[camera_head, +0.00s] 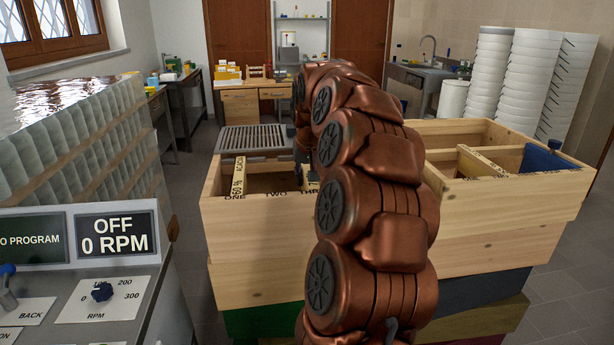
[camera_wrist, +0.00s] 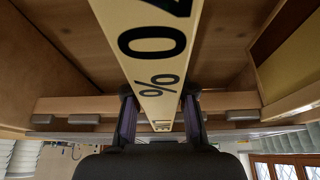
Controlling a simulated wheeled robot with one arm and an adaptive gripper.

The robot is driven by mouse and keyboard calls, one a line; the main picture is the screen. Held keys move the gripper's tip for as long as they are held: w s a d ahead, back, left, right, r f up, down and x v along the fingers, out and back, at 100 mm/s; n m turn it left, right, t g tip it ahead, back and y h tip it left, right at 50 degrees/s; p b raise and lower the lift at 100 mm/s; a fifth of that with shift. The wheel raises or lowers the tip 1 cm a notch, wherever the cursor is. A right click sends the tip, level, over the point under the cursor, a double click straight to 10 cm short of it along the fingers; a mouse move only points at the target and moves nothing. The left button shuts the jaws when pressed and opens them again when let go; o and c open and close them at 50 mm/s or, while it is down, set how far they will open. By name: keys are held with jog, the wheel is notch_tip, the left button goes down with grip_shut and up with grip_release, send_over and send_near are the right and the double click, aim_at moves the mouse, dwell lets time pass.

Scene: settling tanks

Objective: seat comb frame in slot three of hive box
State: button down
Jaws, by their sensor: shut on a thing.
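The pale wooden hive box (camera_head: 255,222) stands left of centre in the head view, with ONE, TWO and part of THREE lettered on its front rim. A comb frame (camera_head: 238,180) marked "60% ACACIA" sits at slot one. My gripper (camera_wrist: 160,112) is shut on the cream top bar of another comb frame (camera_wrist: 150,45), which carries large black digits and a percent sign. The held frame is over or inside a wooden box, near slot three. My copper arm hides most of it in the head view, so I cannot tell whether it is seated.
A second wooden box (camera_head: 480,208) at right holds a tan frame (camera_head: 482,163) and a blue item (camera_head: 545,160). A control panel (camera_head: 75,285) reading "OFF 0 RPM" stands at front left. A metal grate (camera_head: 253,138) lies behind the hive box.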

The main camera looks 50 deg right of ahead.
jog(key=shift+f, duration=0.4)
jog(key=c, duration=0.9)
grip_release()
jog(key=v, duration=1.2)
